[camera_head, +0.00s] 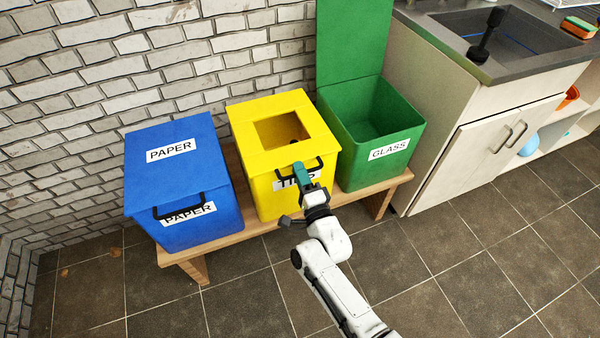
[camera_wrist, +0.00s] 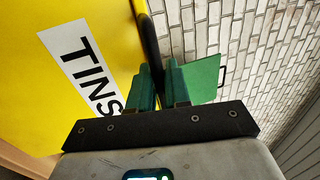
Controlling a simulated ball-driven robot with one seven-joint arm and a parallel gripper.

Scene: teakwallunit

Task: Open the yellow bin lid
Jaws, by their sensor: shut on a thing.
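The yellow bin (camera_head: 270,200) stands in the middle of the bench, with a TINS label partly hidden by my gripper. Its yellow lid (camera_head: 248,122) lies closed and has a square opening. A black handle (camera_head: 317,168) is at the lid's front edge; it also shows in the wrist view (camera_wrist: 149,38). My gripper (camera_head: 299,172) is at this handle, its teal fingers (camera_wrist: 160,80) on either side of the bar and shut on it.
A blue PAPER bin (camera_head: 170,180), lid closed, stands left. A green GLASS bin (camera_head: 350,155) stands right, its lid (camera_head: 352,40) upright. The wooden bench (camera_head: 225,243) is against a brick wall (camera_head: 110,70).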

